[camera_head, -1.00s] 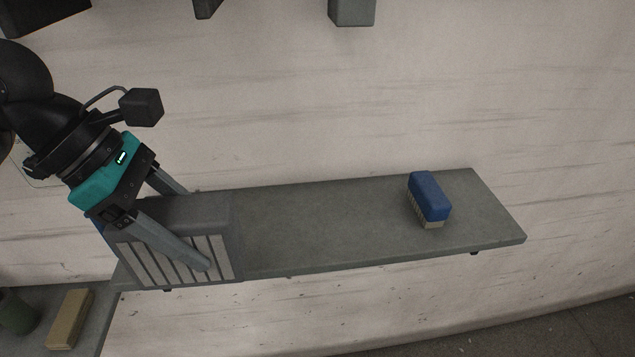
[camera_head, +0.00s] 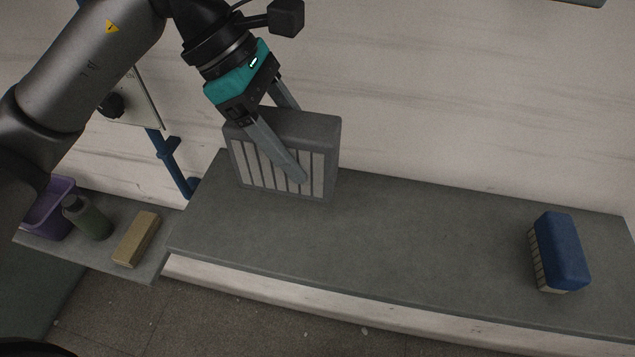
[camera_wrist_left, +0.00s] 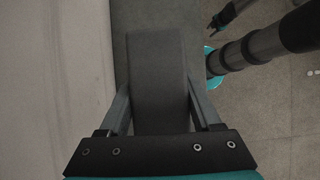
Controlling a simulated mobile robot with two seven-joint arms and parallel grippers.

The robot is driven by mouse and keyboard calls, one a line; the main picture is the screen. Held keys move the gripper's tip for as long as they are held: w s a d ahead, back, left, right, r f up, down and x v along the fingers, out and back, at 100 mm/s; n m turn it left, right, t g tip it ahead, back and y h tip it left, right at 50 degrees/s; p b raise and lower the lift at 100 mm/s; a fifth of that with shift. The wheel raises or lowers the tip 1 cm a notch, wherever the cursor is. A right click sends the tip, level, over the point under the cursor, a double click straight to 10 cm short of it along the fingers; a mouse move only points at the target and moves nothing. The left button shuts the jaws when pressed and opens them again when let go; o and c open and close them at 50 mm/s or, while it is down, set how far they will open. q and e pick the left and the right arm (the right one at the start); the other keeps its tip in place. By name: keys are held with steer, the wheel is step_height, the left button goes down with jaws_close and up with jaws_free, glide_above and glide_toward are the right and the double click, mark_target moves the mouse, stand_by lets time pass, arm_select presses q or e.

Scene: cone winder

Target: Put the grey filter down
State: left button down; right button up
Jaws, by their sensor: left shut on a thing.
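The grey filter (camera_head: 318,128) is a box with pale vertical pleats on its front face. It stands upright at the left part of the grey shelf (camera_head: 400,235). My left gripper (camera_head: 300,145) is shut on it from above, with one finger across the pleated front and the other behind. In the left wrist view the filter (camera_wrist_left: 157,75) fills the space between the two fingers of the left gripper (camera_wrist_left: 158,110). Its bottom edge appears at the shelf surface, but I cannot tell for sure whether it touches. My right gripper is not clearly in the head view.
A lower surface at the left holds a tan block (camera_head: 137,240), a green bottle (camera_head: 88,218) and a purple bin (camera_head: 48,208). The middle of the shelf is clear.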

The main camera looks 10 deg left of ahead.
mark_target(299, 186)
arm_select(q)
step_height(299, 186, down, 8)
steer(key=shift+r, duration=0.2)
steer(key=shift+f, duration=0.3)
arm_select(e)
steer(key=shift+w+r, duration=0.3)
steer(key=shift+w, duration=0.05)
arm_select(q)
steer(key=shift+f, duration=0.1)
steer(key=shift+c, duration=0.4)
jaws_free()
arm_select(e)
steer(key=shift+f, duration=0.1)
